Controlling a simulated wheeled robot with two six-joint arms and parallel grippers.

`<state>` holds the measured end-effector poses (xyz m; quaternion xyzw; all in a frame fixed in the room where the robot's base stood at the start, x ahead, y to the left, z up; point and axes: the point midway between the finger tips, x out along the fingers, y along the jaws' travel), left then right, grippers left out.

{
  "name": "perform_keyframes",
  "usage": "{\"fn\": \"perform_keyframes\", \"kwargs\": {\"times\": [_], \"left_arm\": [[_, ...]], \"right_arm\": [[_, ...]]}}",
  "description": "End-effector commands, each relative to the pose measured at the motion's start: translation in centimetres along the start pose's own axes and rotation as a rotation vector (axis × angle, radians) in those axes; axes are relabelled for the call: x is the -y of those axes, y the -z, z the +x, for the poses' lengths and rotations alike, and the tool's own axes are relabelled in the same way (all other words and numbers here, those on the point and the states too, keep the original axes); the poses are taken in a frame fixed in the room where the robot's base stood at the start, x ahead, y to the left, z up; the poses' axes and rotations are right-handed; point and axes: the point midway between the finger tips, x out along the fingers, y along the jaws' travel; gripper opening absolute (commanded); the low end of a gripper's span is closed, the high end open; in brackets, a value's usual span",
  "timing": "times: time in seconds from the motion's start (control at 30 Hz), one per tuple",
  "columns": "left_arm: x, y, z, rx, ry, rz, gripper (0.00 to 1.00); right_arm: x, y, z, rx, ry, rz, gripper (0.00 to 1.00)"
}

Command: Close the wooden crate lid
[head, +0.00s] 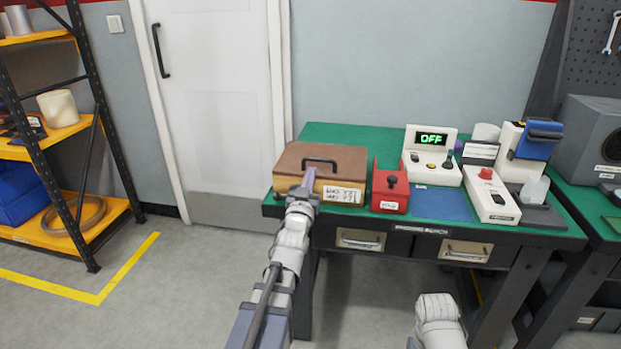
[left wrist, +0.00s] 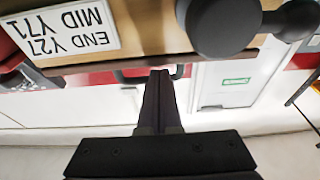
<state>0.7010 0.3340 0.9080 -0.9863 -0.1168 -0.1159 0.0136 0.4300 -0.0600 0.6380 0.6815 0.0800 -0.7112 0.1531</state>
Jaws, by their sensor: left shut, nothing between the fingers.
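The wooden crate (head: 283,187) stands at the left end of the green-topped bench. Its brown lid (head: 345,158) lies flat or nearly flat over it, with a dark handle (head: 320,161) on top. I cannot tell whether a thin gap remains under it. My left gripper (head: 308,180) is at the crate's front upper edge; its shut, empty fingers also show in the left wrist view (left wrist: 158,82). There, upside down, the crate's labelled front (left wrist: 150,30) and a dark round knob (left wrist: 222,22) are close by. Contact with the lid is unclear. My right gripper is out of frame.
A red box (head: 390,195) stands close to the crate's right. Further right are a tester with an OFF display (head: 432,155), a blue mat (head: 441,203) and a white switch box (head: 490,195). A shelf rack (head: 85,140) stands left; the floor between is clear.

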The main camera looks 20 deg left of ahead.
Motion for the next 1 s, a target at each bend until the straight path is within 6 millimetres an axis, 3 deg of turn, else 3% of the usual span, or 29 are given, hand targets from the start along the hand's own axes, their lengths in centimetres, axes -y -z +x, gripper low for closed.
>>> {"fn": "perform_keyframes", "kwargs": {"times": [0.5,1.0], "left_arm": [[0.01,-1.02,-0.24,0.006,0.000,0.000,0.00],[-0.03,-0.33,-0.09,0.006,0.000,0.000,0.00]], "right_arm": [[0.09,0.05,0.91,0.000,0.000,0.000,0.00],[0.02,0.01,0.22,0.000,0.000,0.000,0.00]]}}
